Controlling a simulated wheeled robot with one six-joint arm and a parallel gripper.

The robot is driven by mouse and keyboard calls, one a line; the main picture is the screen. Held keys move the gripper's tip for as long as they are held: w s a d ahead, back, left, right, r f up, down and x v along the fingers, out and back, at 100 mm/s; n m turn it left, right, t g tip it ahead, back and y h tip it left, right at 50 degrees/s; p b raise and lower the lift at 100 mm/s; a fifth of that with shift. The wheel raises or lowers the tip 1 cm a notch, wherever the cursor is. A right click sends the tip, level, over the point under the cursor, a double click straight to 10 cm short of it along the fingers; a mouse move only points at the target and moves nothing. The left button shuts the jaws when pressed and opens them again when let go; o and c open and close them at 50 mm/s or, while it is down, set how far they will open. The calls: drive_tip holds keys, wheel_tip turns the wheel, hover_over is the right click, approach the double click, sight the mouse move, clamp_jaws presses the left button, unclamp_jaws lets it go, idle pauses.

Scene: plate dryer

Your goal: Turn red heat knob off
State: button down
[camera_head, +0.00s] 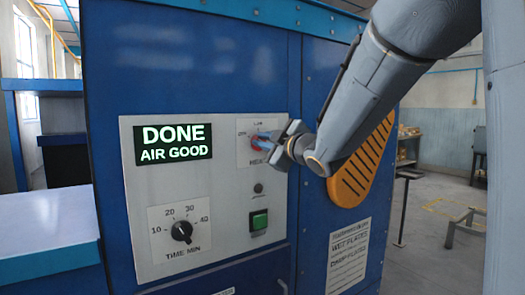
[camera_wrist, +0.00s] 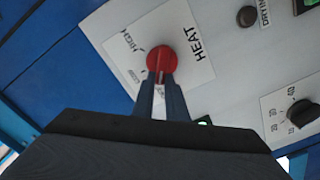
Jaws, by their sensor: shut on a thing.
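The red heat knob (camera_wrist: 162,59) sits on a white label marked HEAT and HIGH in the wrist view. My gripper (camera_wrist: 161,78) is shut on the knob, its two dark fingers on either side of the knob's grip. The fingers hide part of the label, so the setting it points to cannot be read. In the head view my gripper (camera_head: 279,142) is at the heat label on the upper right of the white panel (camera_head: 222,225), and it mostly hides the red knob (camera_head: 257,143).
A display (camera_head: 174,145) reads DONE AIR GOOD. A black time knob (camera_head: 182,231) is at the panel's lower left. A green button (camera_head: 259,220) and a small dark round part (camera_head: 258,188) are below the heat label. An orange slotted piece (camera_head: 362,168) is on the right side.

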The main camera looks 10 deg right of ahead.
drive_tip(key=shift+f+n+b, duration=0.15)
drive_tip(key=shift+n+b, duration=0.45)
drive_tip(key=shift+a, duration=0.1)
drive_tip(key=c, duration=1.8)
unclamp_jaws()
drive_tip(key=shift+o, duration=0.2)
drive_tip(key=b+v, duration=0.1)
drive_tip(key=v, duration=0.7)
